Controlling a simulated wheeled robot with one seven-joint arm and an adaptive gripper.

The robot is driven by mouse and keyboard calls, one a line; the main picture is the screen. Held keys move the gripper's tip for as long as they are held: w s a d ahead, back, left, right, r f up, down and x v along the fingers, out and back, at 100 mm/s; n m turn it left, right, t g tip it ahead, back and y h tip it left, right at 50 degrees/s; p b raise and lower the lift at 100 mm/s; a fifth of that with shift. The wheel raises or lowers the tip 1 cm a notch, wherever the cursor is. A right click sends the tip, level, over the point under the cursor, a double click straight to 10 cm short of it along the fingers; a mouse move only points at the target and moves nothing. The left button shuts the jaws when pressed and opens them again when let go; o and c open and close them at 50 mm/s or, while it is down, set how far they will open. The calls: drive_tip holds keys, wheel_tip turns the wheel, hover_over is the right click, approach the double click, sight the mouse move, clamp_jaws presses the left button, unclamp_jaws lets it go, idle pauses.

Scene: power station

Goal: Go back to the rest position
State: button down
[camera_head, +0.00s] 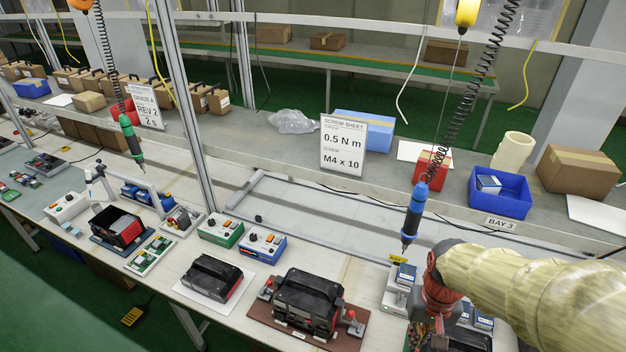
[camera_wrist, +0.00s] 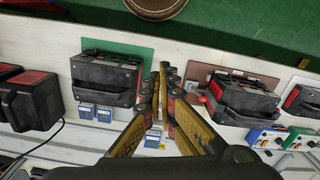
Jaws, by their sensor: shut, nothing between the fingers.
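My gripper (camera_wrist: 164,84) is shut and empty in the wrist view, its fingers angled over the workbench. In the head view my arm comes in from the right edge, and the gripper is low at the lower right, mostly hidden behind the arm. In the wrist view a black unit (camera_wrist: 105,73) on a green mat lies left of the fingers. Another black unit (camera_wrist: 243,98) in a red-brown fixture lies right of them. Small blue-labelled blocks (camera_wrist: 95,112) sit below the left unit.
The black unit in its fixture (camera_head: 305,303) stands left of my arm in the head view. A blue screwdriver (camera_head: 413,213) hangs on a coiled cord close to the arm. A blue bin (camera_head: 499,197) and cardboard box (camera_head: 578,172) stand on the shelf behind.

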drive_tip(key=s+a+r+n+t+b, duration=0.1)
drive_tip(key=s+a+r+t+b, duration=0.1)
drive_tip(key=r+t+b, duration=0.1)
drive_tip(key=s+a+r+n+t+b, duration=0.1)
drive_tip(key=s+a+r+t+b, duration=0.1)
drive_tip(key=r+b, duration=0.2)
drive_tip(key=shift+s+r+t+b, duration=0.3)
drive_tip(key=shift+r+t, duration=0.1)
drive_tip(key=shift+r, duration=0.55)
drive_tip(key=shift+w, duration=0.1)
idle(0.5)
